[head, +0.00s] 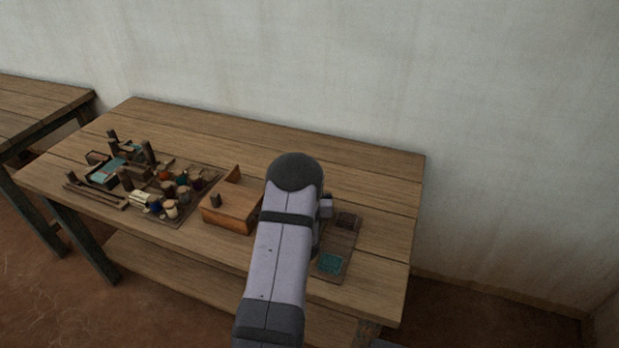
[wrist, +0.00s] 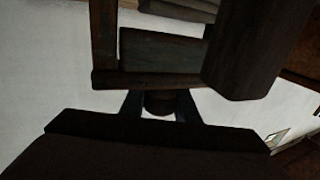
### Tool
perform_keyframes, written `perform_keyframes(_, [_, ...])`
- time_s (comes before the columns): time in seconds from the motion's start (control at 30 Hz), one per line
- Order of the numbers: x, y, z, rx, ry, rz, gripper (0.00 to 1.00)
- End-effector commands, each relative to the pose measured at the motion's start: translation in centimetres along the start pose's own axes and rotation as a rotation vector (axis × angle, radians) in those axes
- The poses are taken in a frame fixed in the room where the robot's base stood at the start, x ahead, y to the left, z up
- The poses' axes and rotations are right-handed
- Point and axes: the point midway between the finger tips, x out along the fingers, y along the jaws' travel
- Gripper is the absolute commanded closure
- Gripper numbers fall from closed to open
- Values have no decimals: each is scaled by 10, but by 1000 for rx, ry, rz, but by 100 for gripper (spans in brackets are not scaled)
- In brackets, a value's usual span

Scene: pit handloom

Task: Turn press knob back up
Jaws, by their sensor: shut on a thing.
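In the wrist view, a small dark round knob (wrist: 160,102) sits below a dark wooden frame that I take to be the press (wrist: 165,80). My gripper (wrist: 160,112) has one finger on each side of the knob and is shut on it. The picture is dark, so the knob's turn angle and the finger contact are hard to make out. In the head view my arm hides the gripper, and I cannot make out the press or the knob there.
A tray (head: 341,240) with a teal and a dark red patch lies right of my arm. A wooden box (head: 228,210) is close on its left. Farther left are several spools (head: 170,206) and a small loom-like set (head: 112,168). The table's back right (head: 385,180) is clear.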

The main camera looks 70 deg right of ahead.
Motion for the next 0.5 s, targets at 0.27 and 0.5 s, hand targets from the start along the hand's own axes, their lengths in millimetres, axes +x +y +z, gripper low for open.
perform_keyframes(0.27, [0, 0, -1, 0, 2, 0, 53])
perform_keyframes(0.5, [0, 0, 0, 0, 1, 1, 53])
